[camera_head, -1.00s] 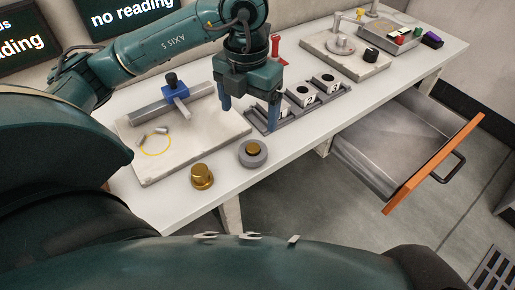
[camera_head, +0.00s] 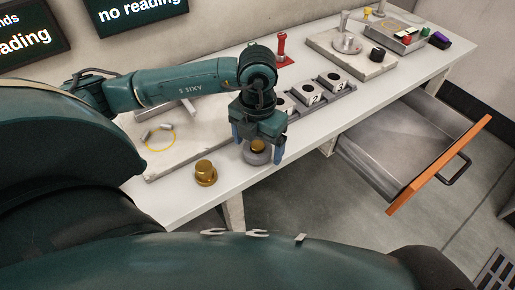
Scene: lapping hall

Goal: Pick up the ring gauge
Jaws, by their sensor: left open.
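The likely ring gauge is a grey ring (camera_head: 251,157) lying on the bench near its front edge, with a brass piece (camera_head: 258,146) in its middle. My left gripper (camera_head: 258,148) is open right over it, with one blue finger on the left side and one on the right. The gripper body hides part of the ring's far side. I cannot tell whether the fingers touch the ring. My right gripper is not in view.
A brass knob-shaped piece (camera_head: 205,173) stands just left of the ring. A pale plate (camera_head: 180,166) with a yellow circle lies behind it. A rack with numbered blocks (camera_head: 308,93) stands behind right. An open drawer (camera_head: 400,150) sticks out from the bench at right.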

